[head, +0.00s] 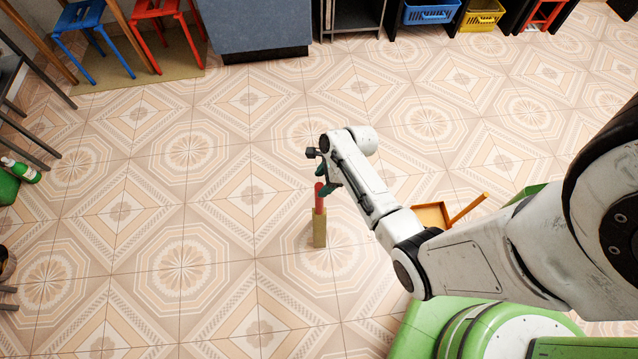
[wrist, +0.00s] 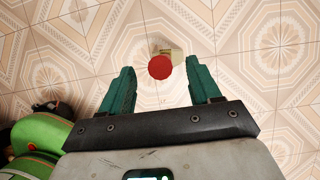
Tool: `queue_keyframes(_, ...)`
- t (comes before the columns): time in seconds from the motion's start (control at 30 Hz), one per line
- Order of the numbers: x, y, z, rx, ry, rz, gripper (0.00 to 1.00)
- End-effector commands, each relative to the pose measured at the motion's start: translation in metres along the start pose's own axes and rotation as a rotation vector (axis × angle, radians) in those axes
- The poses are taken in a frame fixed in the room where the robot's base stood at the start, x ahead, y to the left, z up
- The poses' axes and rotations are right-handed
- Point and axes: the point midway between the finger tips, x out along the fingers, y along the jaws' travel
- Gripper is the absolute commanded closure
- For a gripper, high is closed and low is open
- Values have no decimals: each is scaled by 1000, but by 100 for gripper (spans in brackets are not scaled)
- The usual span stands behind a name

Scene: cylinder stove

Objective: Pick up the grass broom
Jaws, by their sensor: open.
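The grass broom stands on the tiled floor in the head view, with a red handle (head: 319,196) on top and tan bristles (head: 319,230) below. In the wrist view the round red handle end (wrist: 160,67) faces the camera, with part of the pale bristles (wrist: 173,55) behind it. My gripper (head: 327,180) is at the top of the handle in the head view. In the wrist view my gripper (wrist: 160,78) is open, its two green fingers on either side of the handle end with gaps. I cannot tell how far down the fingers reach.
An orange dustpan (head: 432,215) with a stick handle lies to the right, partly behind my arm. Blue (head: 80,25) and red (head: 160,20) stools stand at the back left. A green bottle (head: 22,170) is at the left edge. The floor around the broom is clear.

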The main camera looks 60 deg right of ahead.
Motion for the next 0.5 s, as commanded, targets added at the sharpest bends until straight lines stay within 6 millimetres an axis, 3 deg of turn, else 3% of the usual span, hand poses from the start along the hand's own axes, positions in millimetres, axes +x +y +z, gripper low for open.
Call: queue_keyframes(0.5,55,0,-4,-3,1,0,38)
